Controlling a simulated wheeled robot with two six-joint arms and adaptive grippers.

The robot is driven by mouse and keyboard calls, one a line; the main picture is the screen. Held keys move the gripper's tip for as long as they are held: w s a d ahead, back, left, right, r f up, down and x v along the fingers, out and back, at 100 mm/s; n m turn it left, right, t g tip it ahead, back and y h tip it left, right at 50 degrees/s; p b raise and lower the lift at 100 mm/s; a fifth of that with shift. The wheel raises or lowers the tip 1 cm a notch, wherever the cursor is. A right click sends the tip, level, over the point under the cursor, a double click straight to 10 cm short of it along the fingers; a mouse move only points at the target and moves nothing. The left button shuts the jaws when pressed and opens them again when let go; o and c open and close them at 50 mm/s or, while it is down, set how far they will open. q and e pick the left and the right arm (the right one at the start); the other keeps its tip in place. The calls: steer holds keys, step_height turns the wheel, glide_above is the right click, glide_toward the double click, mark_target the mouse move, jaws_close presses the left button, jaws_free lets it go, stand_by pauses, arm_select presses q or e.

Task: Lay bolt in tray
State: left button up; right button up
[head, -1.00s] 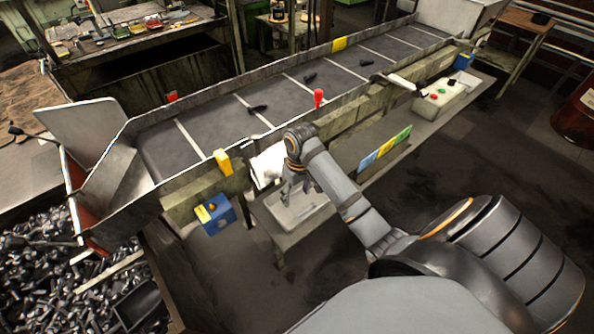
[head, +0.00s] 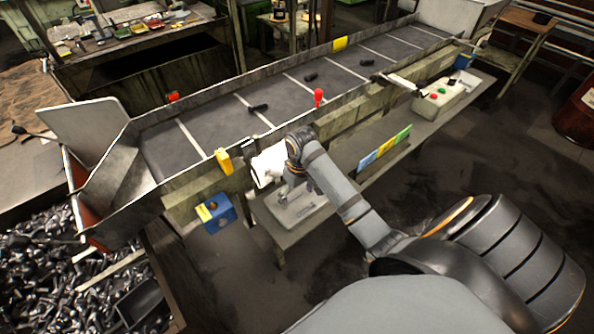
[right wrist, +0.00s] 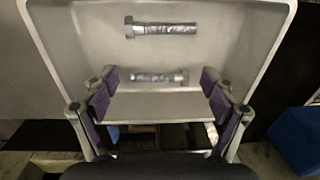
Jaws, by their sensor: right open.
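The grey metal tray (head: 318,220) sits on the bench beside the conveyor. In the right wrist view, the tray (right wrist: 90,30) holds two bolts lying flat and roughly parallel. One bolt (right wrist: 165,30) is in the middle of the tray; the other bolt (right wrist: 158,77) lies closer to my gripper, between the lines of its fingertips. My right gripper (right wrist: 158,90) is open, its purple-padded fingers apart on either side with nothing held. In the head view, the right gripper (head: 285,193) is over the tray's conveyor-side end, partly hidden by my wrist. My left gripper is out of view.
The conveyor (head: 215,112) runs behind the tray with several dark bolts on it. A blue box (head: 215,213) hangs left of the tray. A yellow-green-blue panel (head: 385,147) and a button box (head: 440,97) stand right. A bin of loose bolts (head: 60,285) is lower left.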

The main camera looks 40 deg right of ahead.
steer(key=shift+r, duration=0.15)
step_height(320, 180, up, 3)
steer(key=shift+w, duration=0.1)
step_height(320, 180, up, 3)
steer(key=shift+d+r+p, duration=0.1)
steer(key=shift+p, duration=0.6)
step_height(320, 180, up, 7)
steer(key=p, duration=0.7)
glide_above(297, 200)
steer(key=shift+d, duration=0.25)
